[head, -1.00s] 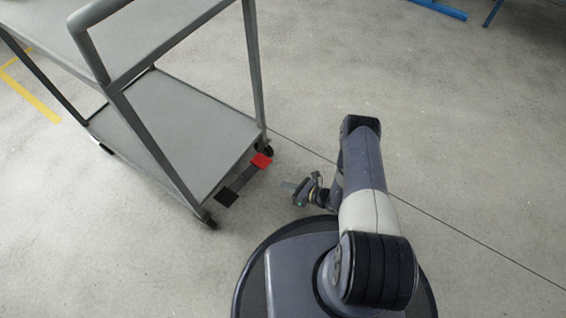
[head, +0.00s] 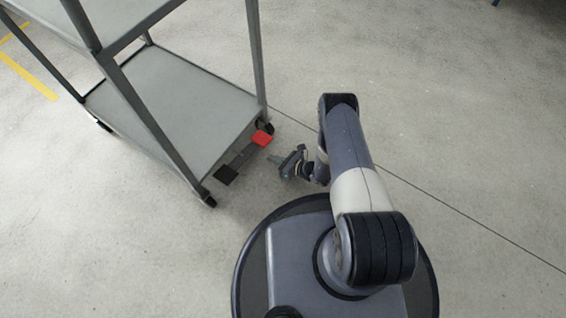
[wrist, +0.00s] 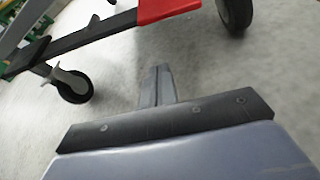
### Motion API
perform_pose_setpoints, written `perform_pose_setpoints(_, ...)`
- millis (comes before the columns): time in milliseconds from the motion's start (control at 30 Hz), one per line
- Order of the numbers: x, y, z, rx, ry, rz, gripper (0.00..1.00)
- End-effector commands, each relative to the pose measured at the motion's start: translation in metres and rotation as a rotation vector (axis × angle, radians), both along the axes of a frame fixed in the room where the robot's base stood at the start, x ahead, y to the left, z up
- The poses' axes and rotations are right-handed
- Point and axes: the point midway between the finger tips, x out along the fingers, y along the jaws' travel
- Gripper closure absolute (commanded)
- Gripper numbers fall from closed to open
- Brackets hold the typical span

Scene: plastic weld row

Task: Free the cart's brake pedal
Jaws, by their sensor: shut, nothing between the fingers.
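The grey cart (head: 180,105) stands at the left in the head view. At its near end, low down, is a foot pedal bar with a red pedal (head: 262,138) and a black pedal (head: 227,175). In the wrist view the red pedal (wrist: 165,9) is at the top and the black pedal (wrist: 27,56) at the upper left, joined by a dark bar. My gripper (head: 272,158) is shut and empty, low beside the pedal bar, near the red pedal. Its closed fingers (wrist: 157,74) point toward the bar, with a gap visible between them.
The concrete floor (head: 430,130) to the right is clear. A yellow floor line (head: 28,76) lies at the far left.

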Motion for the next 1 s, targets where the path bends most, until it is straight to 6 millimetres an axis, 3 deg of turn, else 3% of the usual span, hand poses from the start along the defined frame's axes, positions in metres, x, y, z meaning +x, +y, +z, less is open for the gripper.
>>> perform_pose_setpoints(167, 0.020, 0.032, -0.016, 0.000, -0.004, 0.005, 1.00)
perform_pose_setpoints(300, 0.023, 0.025, 0.009, 0.000, -0.001, -0.002, 1.00)
perform_pose_setpoints(500, 0.025, 0.023, 0.024, 0.000, 0.000, -0.001, 1.00)
perform_pose_setpoints(1000, 0.025, 0.022, 0.028, -0.002, -0.003, 0.000, 1.00)
